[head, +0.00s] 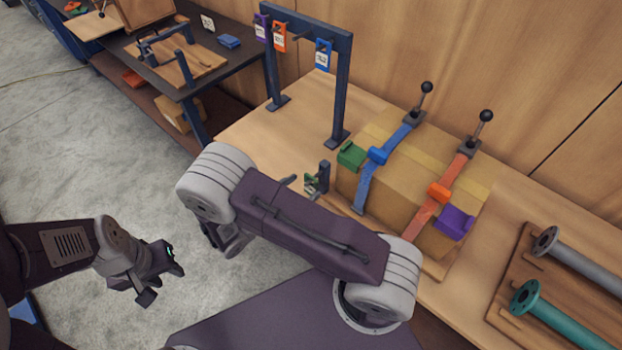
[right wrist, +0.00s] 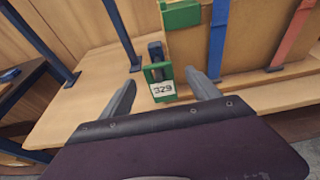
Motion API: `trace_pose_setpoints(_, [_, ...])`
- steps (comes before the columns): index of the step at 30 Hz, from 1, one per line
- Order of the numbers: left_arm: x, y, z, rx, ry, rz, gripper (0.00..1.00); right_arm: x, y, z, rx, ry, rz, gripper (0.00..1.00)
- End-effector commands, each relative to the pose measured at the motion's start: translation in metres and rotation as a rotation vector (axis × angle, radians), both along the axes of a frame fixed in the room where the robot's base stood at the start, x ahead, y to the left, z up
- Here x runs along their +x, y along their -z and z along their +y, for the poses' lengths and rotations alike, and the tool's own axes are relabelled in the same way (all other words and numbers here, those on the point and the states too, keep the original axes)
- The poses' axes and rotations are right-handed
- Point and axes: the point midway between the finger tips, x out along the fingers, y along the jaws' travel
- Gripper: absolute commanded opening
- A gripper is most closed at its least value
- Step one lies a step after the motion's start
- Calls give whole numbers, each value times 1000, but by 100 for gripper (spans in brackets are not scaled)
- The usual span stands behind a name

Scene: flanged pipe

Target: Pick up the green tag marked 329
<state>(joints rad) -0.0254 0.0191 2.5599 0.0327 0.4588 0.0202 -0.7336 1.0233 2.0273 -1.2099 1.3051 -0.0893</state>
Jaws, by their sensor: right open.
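In the head view the tag (head: 310,184) shows just left of that post, partly behind my right arm. My right gripper (right wrist: 161,80) is open, with one finger on each side of the tag in the picture; I cannot tell whether the tag lies between them in depth. In the head view mostly my arm shows, with a grey fingertip near the tag. My left gripper (head: 164,284) is open and empty over the floor.
The box (head: 385,190) carries a blue strap (head: 366,190), an orange strap (head: 424,213) and green and purple blocks. A dark rack (head: 342,95) with purple, orange and blue tags stands behind. Flanged pipes (head: 560,318) lie on a board at right.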

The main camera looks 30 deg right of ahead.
Motion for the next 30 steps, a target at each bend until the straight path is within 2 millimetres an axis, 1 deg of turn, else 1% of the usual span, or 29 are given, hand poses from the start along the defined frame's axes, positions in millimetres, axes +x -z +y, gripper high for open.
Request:
trace_pose_setpoints(3, [0, -6, 0, 0, 0, 0, 36, 5, 4, -18, -1, 6, 4, 71])
trace_pose_setpoints(6, [0, -9, 0, 0, 0, 0, 36, 11, 9, -29, 1, 6, 4, 71])
trace_pose_setpoints(12, [0, -11, 0, 0, 0, 0, 36, 14, 13, -37, 1, 6, 2, 71])
trace_pose_setpoints(16, [0, -21, 0, 0, 0, 0, 36, 24, 20, -58, 1, 10, 4, 71])
trace_pose_setpoints(19, [0, -23, 0, 0, 0, 0, 36, 30, 27, -71, 1, 8, 2, 71])
trace_pose_setpoints(22, [0, -24, 0, 0, 0, 0, 36, 33, 30, -77, 3, 6, 1, 71])
trace_pose_setpoints(27, [0, -23, 0, 0, 0, 0, 36, 33, 31, -77, 3, 4, 1, 71])
trace_pose_setpoints(28, [0, -23, 0, 0, 0, 0, 36, 33, 31, -77, 3, 4, 1, 68])
trace_pose_setpoints(29, [0, -23, 0, 0, 0, 0, 36, 33, 31, -77, 3, 4, 1, 60])
trace_pose_setpoints(30, [0, -23, 0, 0, 0, 0, 36, 33, 31, -77, 3, 4, 1, 49])
